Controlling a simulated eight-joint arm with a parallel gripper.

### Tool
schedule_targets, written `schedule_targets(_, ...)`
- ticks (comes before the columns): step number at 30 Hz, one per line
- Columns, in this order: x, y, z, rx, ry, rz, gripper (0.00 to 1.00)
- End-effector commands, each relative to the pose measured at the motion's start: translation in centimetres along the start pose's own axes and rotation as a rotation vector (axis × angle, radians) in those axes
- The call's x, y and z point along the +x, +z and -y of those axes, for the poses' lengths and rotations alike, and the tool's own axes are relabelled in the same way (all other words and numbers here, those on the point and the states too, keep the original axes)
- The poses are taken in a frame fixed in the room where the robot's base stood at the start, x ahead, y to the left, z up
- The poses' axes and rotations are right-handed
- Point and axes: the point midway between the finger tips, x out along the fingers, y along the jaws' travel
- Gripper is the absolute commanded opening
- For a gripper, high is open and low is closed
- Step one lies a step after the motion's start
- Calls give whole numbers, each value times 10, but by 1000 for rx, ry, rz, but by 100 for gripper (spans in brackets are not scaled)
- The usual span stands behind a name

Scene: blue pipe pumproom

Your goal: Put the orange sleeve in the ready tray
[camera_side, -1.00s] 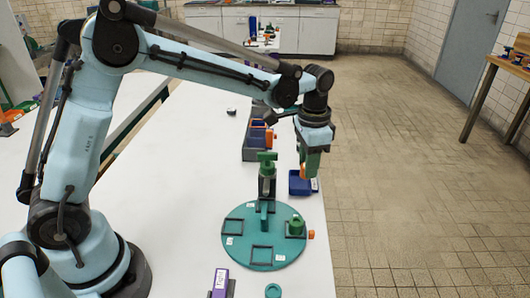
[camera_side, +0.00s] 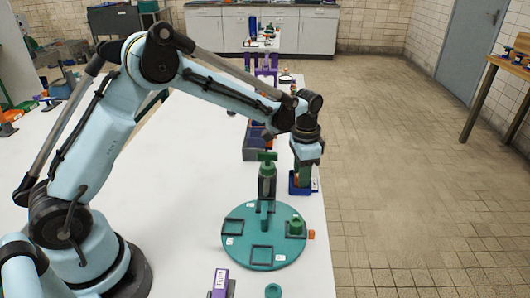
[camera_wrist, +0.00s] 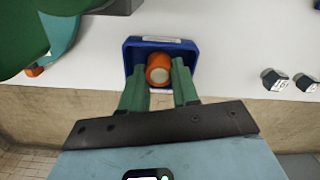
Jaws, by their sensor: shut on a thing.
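The orange sleeve (camera_wrist: 158,67) is round, with a pale end facing the wrist camera. My gripper (camera_wrist: 158,76) has its two green fingers on either side of it and is shut on it. The sleeve is inside the outline of a small blue tray (camera_wrist: 190,56) with a white label too small to read. In the side view my gripper (camera_side: 302,176) is low at the blue tray (camera_side: 300,191), by the bench's right edge. The sleeve is mostly hidden there, and I cannot tell whether it touches the tray floor.
A round teal plate (camera_side: 240,228) with square frames and a green-topped post stands in front of the tray. A grey bin rack (camera_side: 251,150) stands behind left. A small orange part (camera_side: 311,235) is at the plate's right.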

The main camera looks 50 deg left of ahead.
Motion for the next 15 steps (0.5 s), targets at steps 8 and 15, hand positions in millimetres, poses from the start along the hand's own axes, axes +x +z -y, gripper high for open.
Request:
schedule_targets(8,3,0,0,0,0,0,41)
schedule_targets(15,2,0,0,0,0,0,41)
